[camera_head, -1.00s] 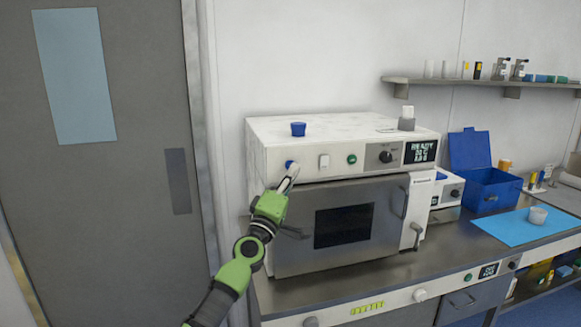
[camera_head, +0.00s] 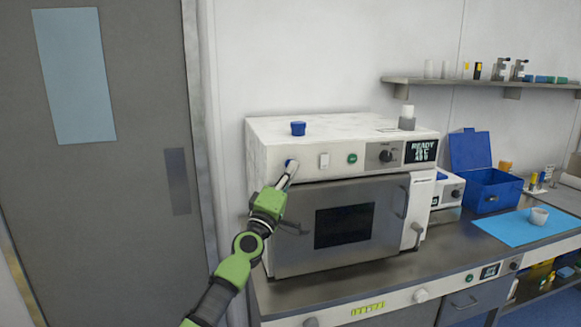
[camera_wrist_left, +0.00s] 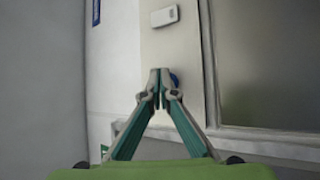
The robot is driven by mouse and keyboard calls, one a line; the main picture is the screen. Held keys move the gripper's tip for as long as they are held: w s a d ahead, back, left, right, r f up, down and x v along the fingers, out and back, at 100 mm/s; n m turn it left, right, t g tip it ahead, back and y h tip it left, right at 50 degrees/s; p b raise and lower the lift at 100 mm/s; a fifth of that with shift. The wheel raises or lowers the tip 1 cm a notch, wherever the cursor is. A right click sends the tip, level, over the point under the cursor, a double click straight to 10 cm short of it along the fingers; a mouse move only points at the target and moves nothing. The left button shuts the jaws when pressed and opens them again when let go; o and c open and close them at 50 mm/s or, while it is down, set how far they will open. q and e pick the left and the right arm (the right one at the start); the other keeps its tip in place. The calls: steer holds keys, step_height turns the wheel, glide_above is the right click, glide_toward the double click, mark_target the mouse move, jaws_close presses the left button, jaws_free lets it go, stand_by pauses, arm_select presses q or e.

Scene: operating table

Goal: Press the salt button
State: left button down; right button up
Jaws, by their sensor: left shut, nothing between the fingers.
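The white oven-like machine (camera_head: 345,140) has a row of controls along its upper front panel. At the left end is a round blue button (camera_head: 289,162); then a white rocker switch (camera_head: 324,160), a green button (camera_head: 352,159) and a black knob (camera_head: 386,156). No salt label is readable. My left gripper (camera_head: 289,167) is shut and empty, its fingertips at the blue button. In the left wrist view, the blue button (camera_wrist_left: 174,79) shows partly behind the closed fingertips (camera_wrist_left: 160,73); contact cannot be told. The white switch (camera_wrist_left: 164,16) is farther up. My right gripper is not in view.
A small blue cup (camera_head: 298,128) stands on the machine. The machine door (camera_head: 290,245) is shut, with handles sticking out. To the right, a blue box (camera_head: 492,190) and a small cup (camera_head: 539,215) on a blue mat (camera_head: 510,228) share the counter. A grey door (camera_head: 150,240) is at left.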

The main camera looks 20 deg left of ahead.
arm_select(q)
steer(key=shift+w+a, duration=0.1)
steer(key=shift+w, duration=0.05)
steer(key=shift+r, duration=0.1)
stand_by(0.5)
steer(key=shift+s+d+p, duration=0.25)
steer(key=shift+s+p, duration=0.1)
steer(key=shift+p, duration=0.1)
steer(key=shift+s+d, duration=0.15)
steer(key=shift+s, duration=0.2)
steer(key=s+d+p, duration=0.1)
steer(key=s+p, duration=0.1)
steer(key=s+d+p, duration=0.1)
steer(key=s+p, duration=0.1)
steer(key=p, duration=0.1)
steer(key=shift+d, duration=0.4)
